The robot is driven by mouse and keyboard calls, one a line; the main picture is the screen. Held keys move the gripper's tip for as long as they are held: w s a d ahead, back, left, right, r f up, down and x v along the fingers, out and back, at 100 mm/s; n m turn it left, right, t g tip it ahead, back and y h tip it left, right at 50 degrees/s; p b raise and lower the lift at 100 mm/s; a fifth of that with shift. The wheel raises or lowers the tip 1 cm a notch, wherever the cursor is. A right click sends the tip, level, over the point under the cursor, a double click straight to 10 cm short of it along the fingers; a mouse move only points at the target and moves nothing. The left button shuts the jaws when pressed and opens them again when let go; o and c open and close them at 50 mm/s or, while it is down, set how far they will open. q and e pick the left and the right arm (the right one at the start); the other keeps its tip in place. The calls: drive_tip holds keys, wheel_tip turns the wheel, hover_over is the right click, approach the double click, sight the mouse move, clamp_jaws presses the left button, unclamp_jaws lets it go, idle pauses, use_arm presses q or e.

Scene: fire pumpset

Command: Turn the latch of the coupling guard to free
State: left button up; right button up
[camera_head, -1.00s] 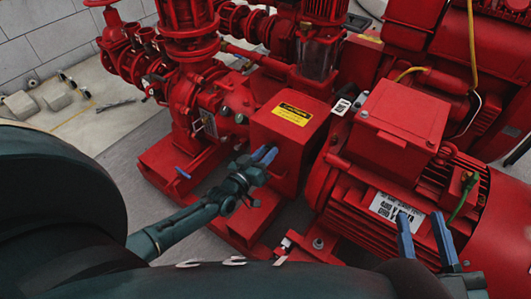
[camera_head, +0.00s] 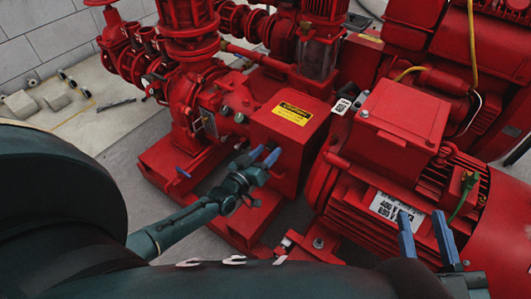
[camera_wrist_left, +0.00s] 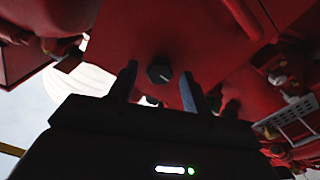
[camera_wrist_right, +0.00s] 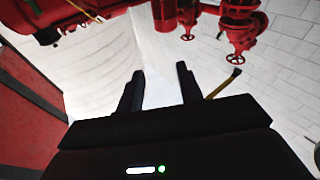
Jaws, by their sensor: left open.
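The coupling guard (camera_head: 285,130) is a red box with a yellow warning label, between the pump and the motor. In the left wrist view a dark round latch knob (camera_wrist_left: 159,70) with a pale mark sits on a red face of the guard (camera_wrist_left: 150,30). My left gripper (camera_head: 265,157) is open at the guard's near face. In the left wrist view its fingers (camera_wrist_left: 160,85) stand on either side of the knob, and I cannot tell whether they touch it. My right gripper (camera_head: 425,238) is open and empty in front of the motor. The head view does not show the knob.
The red motor (camera_head: 400,190) with its terminal box (camera_head: 402,112) stands right of the guard. The red pump (camera_head: 210,100) and its piping stand to the left. The red base frame (camera_head: 235,225) runs below. Grey floor (camera_head: 115,155) is clear at the left.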

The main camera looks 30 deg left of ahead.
use_arm(q)
drive_tip(key=shift+s+a+p, duration=0.1)
drive_tip(key=shift+s+p, duration=0.2)
drive_tip(key=shift+s, duration=0.2)
drive_tip(key=s+a+p, duration=0.1)
drive_tip(key=s+p, duration=0.2)
drive_tip(key=s, duration=0.9)
drive_tip(key=shift+a, duration=0.35)
use_arm(e)
drive_tip(key=shift+s+d+f+n+g+h, duration=0.15)
drive_tip(key=shift+s+d+n+g+h, duration=0.15)
drive_tip(key=shift+d+n, duration=0.1)
drive_tip(key=shift+w, duration=0.1)
